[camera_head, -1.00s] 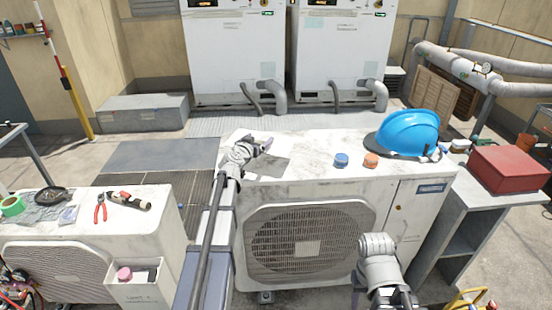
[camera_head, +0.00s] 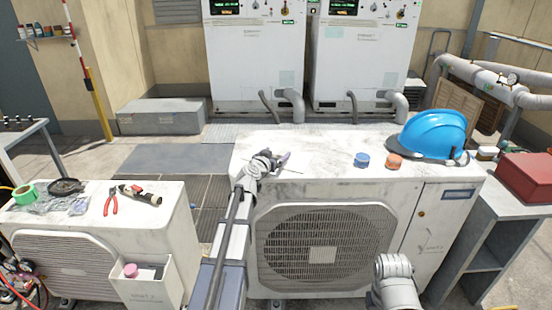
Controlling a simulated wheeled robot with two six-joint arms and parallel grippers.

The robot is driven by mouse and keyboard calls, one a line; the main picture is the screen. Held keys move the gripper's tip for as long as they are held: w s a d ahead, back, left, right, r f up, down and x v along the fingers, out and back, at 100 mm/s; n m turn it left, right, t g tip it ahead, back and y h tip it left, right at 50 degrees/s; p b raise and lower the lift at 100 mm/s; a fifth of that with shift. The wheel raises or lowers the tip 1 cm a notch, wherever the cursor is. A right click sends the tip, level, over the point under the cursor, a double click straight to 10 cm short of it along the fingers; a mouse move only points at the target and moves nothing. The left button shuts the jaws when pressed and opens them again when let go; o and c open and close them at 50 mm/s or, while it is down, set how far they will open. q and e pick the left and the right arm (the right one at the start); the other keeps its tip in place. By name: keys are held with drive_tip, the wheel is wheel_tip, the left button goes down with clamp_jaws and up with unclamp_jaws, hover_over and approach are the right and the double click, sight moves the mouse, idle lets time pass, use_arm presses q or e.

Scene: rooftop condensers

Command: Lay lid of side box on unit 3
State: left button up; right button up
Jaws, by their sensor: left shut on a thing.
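Unit 3 (camera_head: 325,195) is the white condenser in the middle with a round fan grille and a weathered flat top. My left gripper (camera_head: 282,160) is over the left part of that top, shut on the lid. Little of the lid shows: a thin dark line at the gripper looks like its edge, and I cannot tell whether it touches the top. The side box (camera_head: 150,288) hangs on the left condenser's side, open at the top, with a pink item (camera_head: 130,270) in it. Of my right arm only links show at the bottom; its gripper is out of view.
A blue helmet (camera_head: 432,134), a blue cap (camera_head: 361,160) and an orange cap (camera_head: 394,162) occupy the right part of unit 3's top. Its middle is clear. Red pliers (camera_head: 111,202) and other tools lie on the left condenser. A red box (camera_head: 527,175) stands at right.

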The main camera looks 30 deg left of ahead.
use_arm(q)
drive_tip(key=shift+f, duration=0.15)
drive_tip(key=o, duration=1.3)
drive_tip(key=shift+r, duration=0.2)
drive_tip(key=shift+s+r, duration=0.1)
drive_tip(key=shift+s, duration=0.1)
drive_tip(key=s, duration=0.3)
drive_tip(key=s+r+p, duration=0.1)
drive_tip(key=s, duration=0.3)
drive_tip(key=s+r+p, duration=0.1)
drive_tip(key=s, duration=0.3)
drive_tip(key=shift+s+d+r, duration=0.15)
drive_tip(key=shift+s+d, duration=0.05)
drive_tip(key=shift+d, duration=0.15)
